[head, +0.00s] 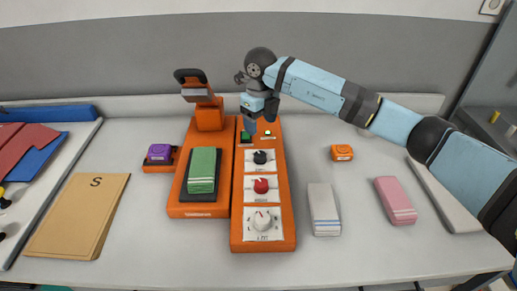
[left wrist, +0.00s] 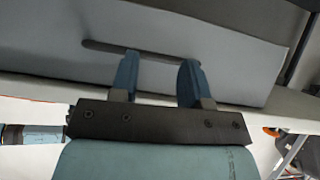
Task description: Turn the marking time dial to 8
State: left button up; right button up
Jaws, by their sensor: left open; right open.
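An orange marking machine (head: 284,151) stands on the table in the head view. Its panel carries a black dial (head: 260,157), a red dial (head: 262,186) and a white dial (head: 262,221) in a column, each on a white plate. The labels and scale numbers are too small to read, so I cannot tell which dial is marking time or its setting. My right gripper (head: 260,112) is open above the panel's far end, near a green button (head: 246,137), apart from the dials. My left gripper (left wrist: 157,78) is open and empty in the left wrist view.
Green folded cloth (head: 202,170) lies on the machine's black pad. A purple block (head: 160,153) and a tan folder (head: 78,214) are left. White cloth (head: 324,209), pink cloth (head: 396,200) and an orange block (head: 342,153) are right. The table's front strip is clear.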

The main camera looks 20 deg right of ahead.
aim_at(260, 154)
notch_tip(260, 154, down, 12)
jog(key=shift+r+p, duration=0.1)
jog(key=shift+p, duration=0.25)
jog(key=shift+c, duration=0.3)
jog(key=c, duration=0.9)
